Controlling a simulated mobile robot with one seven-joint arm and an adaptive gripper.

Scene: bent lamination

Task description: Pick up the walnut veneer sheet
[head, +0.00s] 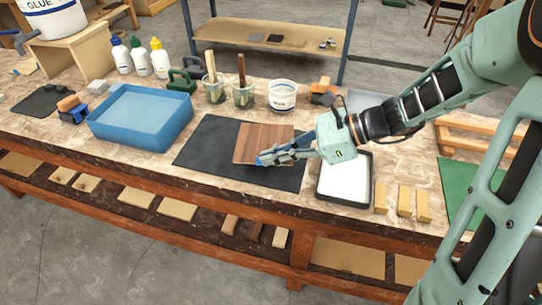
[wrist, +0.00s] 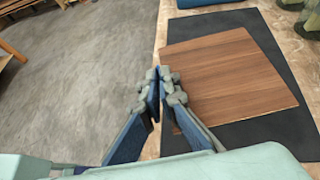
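The walnut veneer sheet (head: 258,138) is a thin brown square with straight grain. It shows over the black mat (head: 205,158), turned slightly against it. The sheet also shows in the wrist view (wrist: 225,75), right of the fingers. My gripper (head: 263,159) reaches in from the right, over the sheet's near edge in the head view. In the wrist view my gripper (wrist: 161,88) has its fingertips close together at the sheet's left edge. The right finger covers part of that edge. I cannot tell whether the sheet's edge is between the fingers or whether the sheet is lifted.
A blue tray (head: 103,132) stands left of the mat. A white-filled black tray (head: 322,191) lies close below my wrist. Wooden blocks (head: 404,201) lie to its right. Brush pots (head: 243,98) and a white tub (head: 283,105) stand behind. The bench's front edge is near the sheet.

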